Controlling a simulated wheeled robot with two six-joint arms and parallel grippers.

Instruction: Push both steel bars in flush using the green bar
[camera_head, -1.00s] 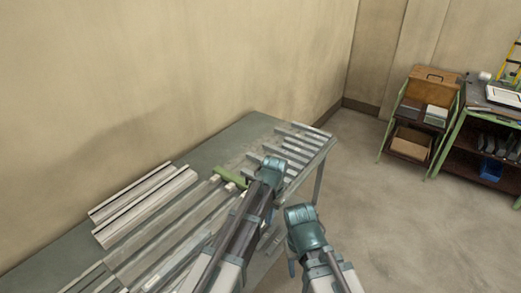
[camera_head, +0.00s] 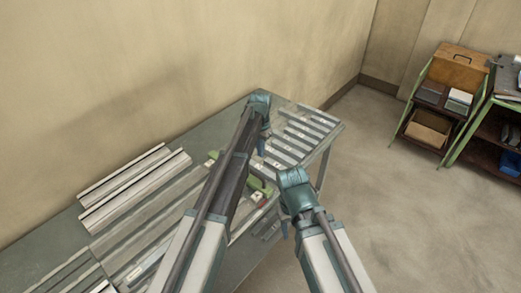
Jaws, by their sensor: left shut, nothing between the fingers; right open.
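The green bar (camera_head: 261,186) lies across the bench fixture; my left arm hides its middle, and its far end shows left of the arm. Several grey steel bars (camera_head: 300,137) lie side by side at the bench's right end; I cannot tell which two are the task's. My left gripper (camera_head: 262,147) points down, shut and empty, beside the left ends of these bars and beyond the green bar. My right gripper (camera_head: 285,231) is open and empty, off the bench's front edge; its fingers are small and partly hidden by its wrist.
The bench (camera_head: 210,133) stands along the beige wall. Long pale profiles (camera_head: 135,185) lie on its left part. A green-framed shelf (camera_head: 440,100) with boxes stands at the back right. The floor between bench and shelf is clear.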

